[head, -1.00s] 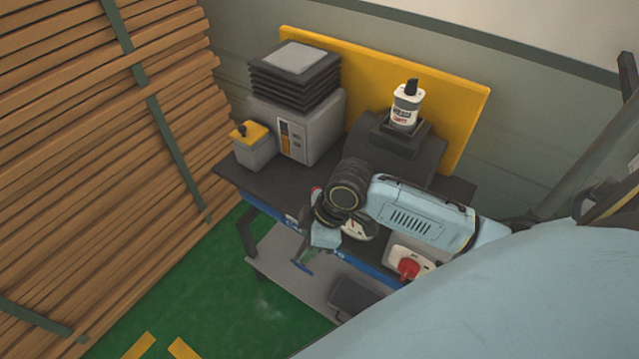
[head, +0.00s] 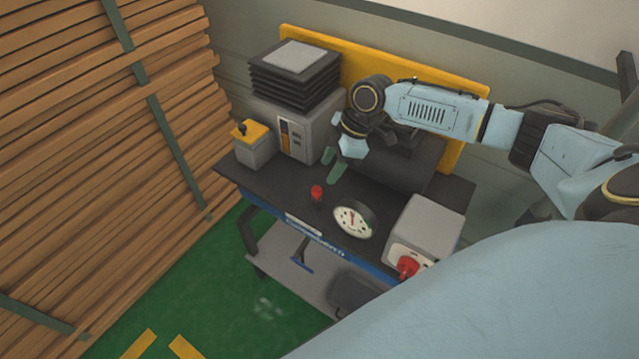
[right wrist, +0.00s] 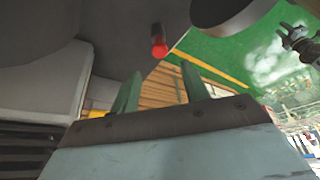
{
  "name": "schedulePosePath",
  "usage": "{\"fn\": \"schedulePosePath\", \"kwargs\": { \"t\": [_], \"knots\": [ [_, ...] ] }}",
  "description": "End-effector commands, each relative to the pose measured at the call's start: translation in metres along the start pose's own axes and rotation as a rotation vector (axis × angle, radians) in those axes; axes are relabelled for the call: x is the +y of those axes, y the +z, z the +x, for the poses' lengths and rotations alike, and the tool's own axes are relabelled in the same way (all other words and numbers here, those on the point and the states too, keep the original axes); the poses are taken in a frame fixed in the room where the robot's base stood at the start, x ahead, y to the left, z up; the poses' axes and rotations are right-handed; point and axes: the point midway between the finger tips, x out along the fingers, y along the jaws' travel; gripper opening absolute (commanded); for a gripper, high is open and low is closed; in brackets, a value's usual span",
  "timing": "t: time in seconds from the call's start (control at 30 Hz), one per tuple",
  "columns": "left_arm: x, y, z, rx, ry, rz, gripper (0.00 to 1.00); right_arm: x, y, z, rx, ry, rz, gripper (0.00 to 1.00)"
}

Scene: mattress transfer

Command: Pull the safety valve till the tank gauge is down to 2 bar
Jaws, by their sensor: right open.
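The red safety valve knob (head: 317,193) stands on the dark bench near its front edge, and also shows in the right wrist view (right wrist: 158,42). The round white-faced gauge (head: 352,222) is to its right, with a red needle pointing roughly upward; its figures are too small to read. In the wrist view only the gauge's dark side (right wrist: 222,12) shows. My right gripper (head: 332,166) is open and empty, behind and above the red knob and apart from it. Its two green fingers (right wrist: 161,88) show in the wrist view with nothing between them. My left gripper is out of view.
A grey box with a red knob (head: 432,226) stands right of the gauge. At the back left are a grey machine with black ribs (head: 297,110) and a small yellow-topped box (head: 251,150). A yellow panel (head: 440,100) stands behind; stacked planks (head: 90,150) fill the left.

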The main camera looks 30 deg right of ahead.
Motion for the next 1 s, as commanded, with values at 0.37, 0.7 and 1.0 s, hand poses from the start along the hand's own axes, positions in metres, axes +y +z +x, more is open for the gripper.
{"fn": "schedulePosePath", "kwargs": {
  "t": [0.37,0.7,1.0],
  "knots": [
    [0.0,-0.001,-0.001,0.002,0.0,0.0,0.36,0.0,0.0,0.065,0.001,0.0,0.001,0.46],
    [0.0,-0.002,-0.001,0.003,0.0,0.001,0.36,0.0,0.0,0.074,0.0,0.002,0.0,0.46],
    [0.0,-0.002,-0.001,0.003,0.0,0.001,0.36,0.0,0.0,0.074,0.0,0.001,0.0,0.18]
  ]
}}
